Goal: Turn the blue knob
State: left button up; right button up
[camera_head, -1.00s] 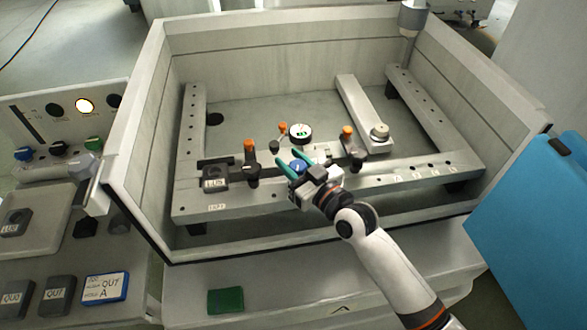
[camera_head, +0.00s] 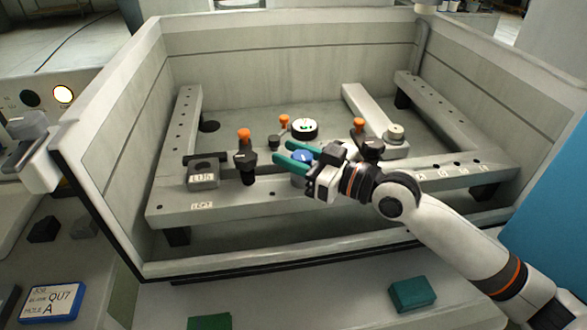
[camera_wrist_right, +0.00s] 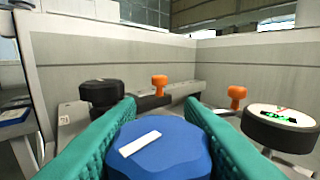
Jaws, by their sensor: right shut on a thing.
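The blue knob (camera_wrist_right: 160,152) fills the lower middle of the right wrist view, with a white mark on its top. In the head view the blue knob (camera_head: 300,157) is small and partly covered by my right gripper (camera_head: 290,154). It sits near the front rail inside the grey tank. The green-padded fingers (camera_wrist_right: 155,140) of my right gripper lie on both sides of the knob, shut on it. The white mark runs slightly aslant in the right wrist view. My left gripper is not in view.
Orange-topped clamps (camera_head: 245,135) stand close by on the rail, left and right of the knob. A round dial gauge (camera_head: 304,129) is just behind it. The tank's front wall (camera_head: 290,262) runs below my right arm. A blue panel (camera_head: 560,215) is at the right.

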dwell(0.3)
jog(key=o, duration=1)
notch_tip(320, 180, up, 10)
jog(key=shift+r, duration=0.1)
dwell(1.1)
